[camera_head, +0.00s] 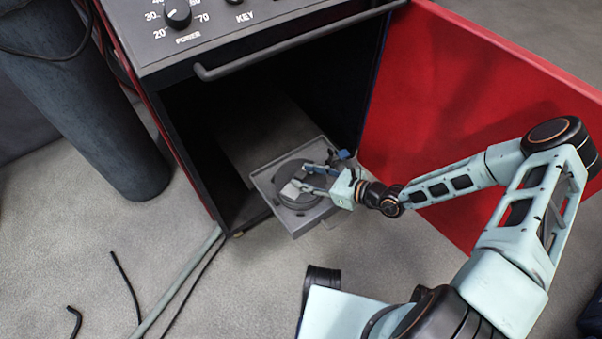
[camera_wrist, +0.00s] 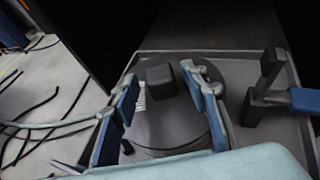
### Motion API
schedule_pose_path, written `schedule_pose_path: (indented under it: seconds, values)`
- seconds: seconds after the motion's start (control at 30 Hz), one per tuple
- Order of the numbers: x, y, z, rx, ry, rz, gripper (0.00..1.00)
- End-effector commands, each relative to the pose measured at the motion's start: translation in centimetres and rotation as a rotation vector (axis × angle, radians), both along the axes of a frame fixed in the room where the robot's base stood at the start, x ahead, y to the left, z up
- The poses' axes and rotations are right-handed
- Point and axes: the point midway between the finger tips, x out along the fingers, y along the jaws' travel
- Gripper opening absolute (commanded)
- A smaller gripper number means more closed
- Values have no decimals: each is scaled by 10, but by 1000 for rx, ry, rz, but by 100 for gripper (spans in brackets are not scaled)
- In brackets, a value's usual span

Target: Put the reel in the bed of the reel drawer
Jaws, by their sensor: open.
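The dark grey round reel (camera_head: 284,173) lies flat in the pulled-out grey reel drawer (camera_head: 263,183), low in the cabinet. In the wrist view, the reel (camera_wrist: 165,122) has a blocky dark hub on top and sits within the drawer tray (camera_wrist: 272,142). My gripper (camera_head: 299,179) is over the drawer with its fingers open. In the wrist view, the gripper's (camera_wrist: 160,76) blue-padded fingers stand on either side of the hub, with gaps visible. The reel's near edge is partly hidden by my gripper. I cannot tell whether it is fully seated in the bed.
A dark lever with a blue handle (camera_wrist: 304,99) stands on the drawer's right side. The open red door (camera_head: 450,110) is right of the cabinet. A grey cylinder (camera_head: 88,110) stands left. Cables (camera_head: 128,285) and a pale hose lie on the floor, otherwise clear at front left.

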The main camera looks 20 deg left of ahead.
Motion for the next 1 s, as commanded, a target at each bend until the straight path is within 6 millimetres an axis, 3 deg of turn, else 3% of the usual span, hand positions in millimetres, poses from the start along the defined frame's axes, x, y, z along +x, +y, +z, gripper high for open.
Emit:
schedule_pose_path:
  seconds: [0.2, 0.4, 0.6, 1.0]
  values:
    - [-13, -44, 22, -2, 0, -3, 41]
    - [-23, -73, 34, -1, -1, -1, 41]
    - [-28, -84, 37, -1, 1, 0, 41]
    - [-28, -85, 37, -1, 1, 0, 41]
